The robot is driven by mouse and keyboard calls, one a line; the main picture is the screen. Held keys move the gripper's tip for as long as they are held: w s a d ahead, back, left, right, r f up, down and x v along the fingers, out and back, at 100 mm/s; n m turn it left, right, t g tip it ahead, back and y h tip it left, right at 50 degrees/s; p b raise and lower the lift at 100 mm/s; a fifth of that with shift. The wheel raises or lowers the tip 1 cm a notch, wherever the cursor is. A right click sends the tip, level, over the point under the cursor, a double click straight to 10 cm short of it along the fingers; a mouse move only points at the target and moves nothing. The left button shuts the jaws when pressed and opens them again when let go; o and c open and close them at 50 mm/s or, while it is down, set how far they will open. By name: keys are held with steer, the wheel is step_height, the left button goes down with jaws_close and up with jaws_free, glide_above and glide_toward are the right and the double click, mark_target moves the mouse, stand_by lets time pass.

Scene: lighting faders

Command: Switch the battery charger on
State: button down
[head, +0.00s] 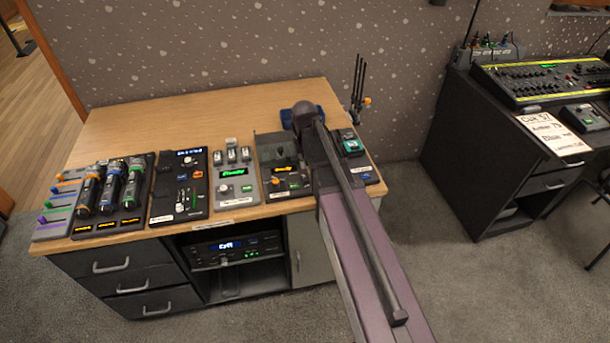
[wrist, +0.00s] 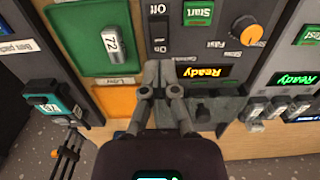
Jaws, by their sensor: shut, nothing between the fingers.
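A dark panel (wrist: 211,45) in the wrist view has a black rocker switch (wrist: 159,29) between the words Off and On, a green Start button, an orange-topped knob and an amber display reading Ready. I cannot read a charger name on it. In the head view the same panel (head: 293,189) is partly hidden by my arm. My gripper (wrist: 160,67) is shut and empty, its fingertips close to the On end of the switch. I cannot tell whether they touch. Which end of the rocker is pressed is unclear. In the head view my arm hides the switch and fingertips.
Beside the switch is a green plate (wrist: 88,35) with a white piece marked 72. A teal-screened belt pack (wrist: 50,105) is at the left. A grey unit (head: 237,185) with a green display stands beside the panel. The wooden desk's (head: 210,110) back half is mostly clear.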

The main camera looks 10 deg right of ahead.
steer(key=shift+r+p, duration=0.95)
steer(key=shift+r, duration=0.25)
steer(key=s+r+p, duration=0.4)
steer(key=s, duration=1.2)
steer(key=shift+r, duration=0.15)
stand_by(1.0)
